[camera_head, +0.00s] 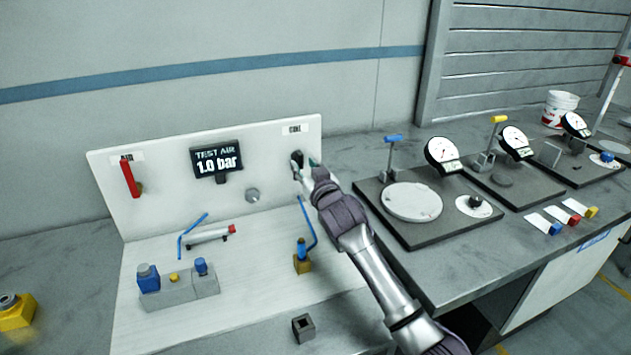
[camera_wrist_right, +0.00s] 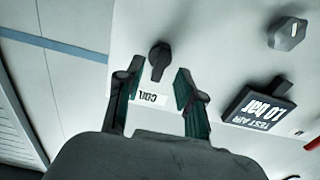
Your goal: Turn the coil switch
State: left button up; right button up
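The coil switch is a black knob (camera_head: 297,158) under the COIL label (camera_head: 295,129), on the right of the white upright panel. It also shows in the wrist view (camera_wrist_right: 158,58), with its label upside down. My right gripper (camera_head: 304,168) is at the switch and partly hides it in the head view. In the wrist view my right gripper (camera_wrist_right: 159,72) is open, with its two dark green-edged fingers apart and the knob showing between their tips. I cannot tell whether a finger touches it. My left gripper is not in view.
A display (camera_head: 216,159) reading 1.0 bar, a grey round knob (camera_head: 252,195) and a red handle (camera_head: 128,178) are on the same panel. Gauge stands (camera_head: 442,155) fill the bench at right.

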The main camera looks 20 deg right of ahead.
jog(key=s, duration=0.9)
jog(key=shift+s+d, duration=0.2)
